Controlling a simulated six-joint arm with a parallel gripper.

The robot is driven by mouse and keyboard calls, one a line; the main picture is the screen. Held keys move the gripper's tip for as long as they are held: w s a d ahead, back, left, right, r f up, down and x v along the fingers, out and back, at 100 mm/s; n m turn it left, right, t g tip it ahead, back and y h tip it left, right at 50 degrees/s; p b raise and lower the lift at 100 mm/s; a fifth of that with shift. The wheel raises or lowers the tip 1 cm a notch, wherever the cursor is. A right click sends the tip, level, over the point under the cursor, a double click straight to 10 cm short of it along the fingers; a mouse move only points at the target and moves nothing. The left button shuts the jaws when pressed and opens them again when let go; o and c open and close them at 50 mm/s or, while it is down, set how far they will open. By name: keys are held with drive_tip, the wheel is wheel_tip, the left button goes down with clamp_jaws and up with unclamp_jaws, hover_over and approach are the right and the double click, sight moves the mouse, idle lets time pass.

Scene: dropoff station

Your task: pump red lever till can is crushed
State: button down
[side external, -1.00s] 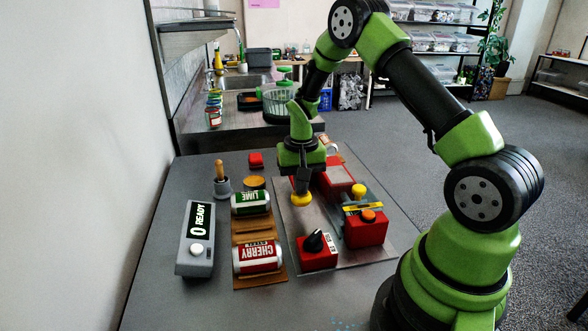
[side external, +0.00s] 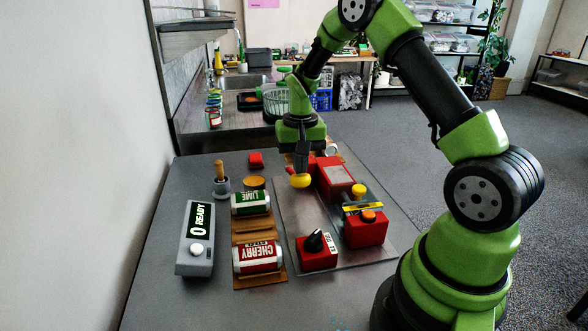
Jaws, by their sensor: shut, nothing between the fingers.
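The lever's yellow knob (side external: 300,181) is at the left of a red machine (side external: 336,174) on a metal plate. A short red part of the lever (side external: 290,170) shows beside the knob; the rest is hidden. My gripper (side external: 302,172) is shut and points down at the top of the knob. I cannot tell whether it touches it. A green LIME can (side external: 251,203) and a red CHERRY can (side external: 257,257) lie on their sides on a brown rack (side external: 258,229). A silvery round end (side external: 331,149) shows behind the machine; I cannot tell what it is.
A red box with a black knob (side external: 317,250) and a red box with an orange button (side external: 367,225) stand on the plate (side external: 330,268). A wooden-handled tool (side external: 220,180) stands in a holder.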

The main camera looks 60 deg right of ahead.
drive_tip(key=shift+r, duration=0.45)
drive_tip(key=shift+f, duration=0.25)
drive_tip(key=shift+s+a+f, duration=0.15)
drive_tip(key=shift+f, duration=0.5)
drive_tip(key=shift+s+a+f, duration=0.1)
drive_tip(key=shift+f, duration=0.5)
drive_tip(key=shift+w+d+r, duration=0.15)
drive_tip(key=shift+r, duration=0.6)
drive_tip(key=shift+w+d+r, duration=0.15)
drive_tip(key=shift+r, duration=0.55)
drive_tip(key=shift+s+a+f, duration=0.15)
drive_tip(key=shift+f, duration=0.65)
drive_tip(key=shift+s+a+f, duration=0.15)
drive_tip(key=shift+f, duration=0.6)
